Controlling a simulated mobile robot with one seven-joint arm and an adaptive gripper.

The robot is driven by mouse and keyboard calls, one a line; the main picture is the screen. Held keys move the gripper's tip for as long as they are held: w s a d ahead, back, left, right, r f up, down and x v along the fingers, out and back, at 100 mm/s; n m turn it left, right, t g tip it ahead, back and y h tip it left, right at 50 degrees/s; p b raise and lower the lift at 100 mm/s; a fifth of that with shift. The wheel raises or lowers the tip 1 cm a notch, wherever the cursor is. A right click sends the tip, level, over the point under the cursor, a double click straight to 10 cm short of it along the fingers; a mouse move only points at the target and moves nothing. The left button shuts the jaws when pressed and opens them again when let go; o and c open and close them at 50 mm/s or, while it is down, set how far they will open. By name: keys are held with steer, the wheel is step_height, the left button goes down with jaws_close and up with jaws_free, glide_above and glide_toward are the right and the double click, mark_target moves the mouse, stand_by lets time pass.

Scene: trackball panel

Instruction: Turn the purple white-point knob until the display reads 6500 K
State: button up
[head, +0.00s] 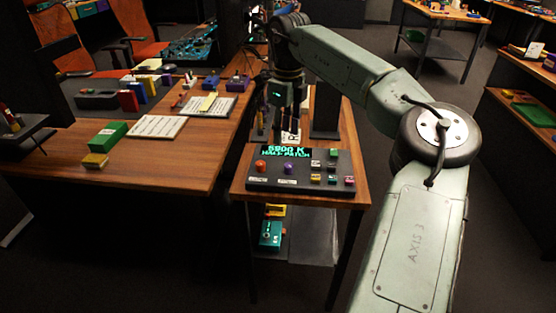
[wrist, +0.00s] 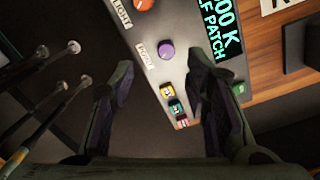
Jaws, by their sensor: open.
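The purple white-point knob (head: 289,168) stands on the dark grey panel (head: 335,185), right of an orange-red knob (head: 261,166). The lit display (head: 286,151) reads what looks like 5800 K over HALF PATCH, though the first digits are blurred. In the wrist view the purple knob (wrist: 167,50) shows between and beyond the fingertips, touched by neither. The display (wrist: 224,35) is partly cut off there. My gripper (head: 282,112) is open and empty, above the back of the panel; it also shows in the wrist view (wrist: 160,66).
Several small coloured buttons (head: 331,167) sit on the panel's right half. A dark upright block (head: 326,112) stands behind the panel. A wooden desk (head: 150,182) on the left holds a green box (head: 108,135), papers and other items. Dark floor lies around the tables.

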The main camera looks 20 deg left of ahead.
mark_target(289, 165)
steer(key=f, duration=0.3)
steer(key=d+f+p, duration=0.1)
steer(key=f, duration=0.3)
steer(key=f+p, duration=0.1)
steer(key=f, duration=0.2)
steer(key=shift+w+d+f, duration=0.15)
steer(key=shift+w+f, duration=0.1)
steer(key=shift+w, duration=0.05)
steer(key=shift+c, duration=0.3)
jaws_close()
